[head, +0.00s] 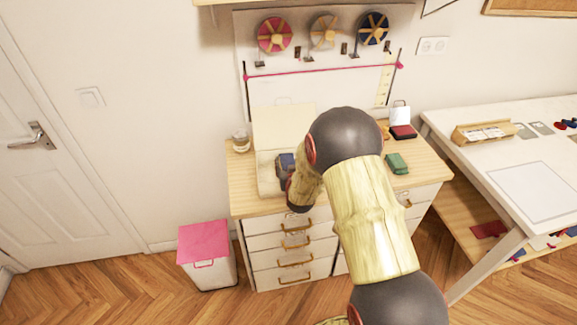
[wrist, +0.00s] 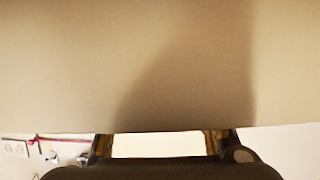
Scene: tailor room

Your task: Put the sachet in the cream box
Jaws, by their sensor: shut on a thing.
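The cream box (head: 266,184) stands open at the left of the wooden worktop, its lid (head: 284,126) raised at the back. My gripper (head: 283,175) is over the box, partly hidden by my arm. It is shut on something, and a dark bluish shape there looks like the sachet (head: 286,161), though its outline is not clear. In the wrist view, the two fingers (wrist: 165,146) stand apart at the bottom edge. A broad beige surface (wrist: 160,65), apparently the lid, fills most of that view. I cannot tell whether the sachet touches the box.
A glass jar (head: 241,140) stands left of the box. A green item (head: 397,163) and a red-and-black item (head: 403,132) lie on the worktop to the right. A pink-lidded bin (head: 205,243) is on the floor at left. A white table (head: 530,150) stands at right.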

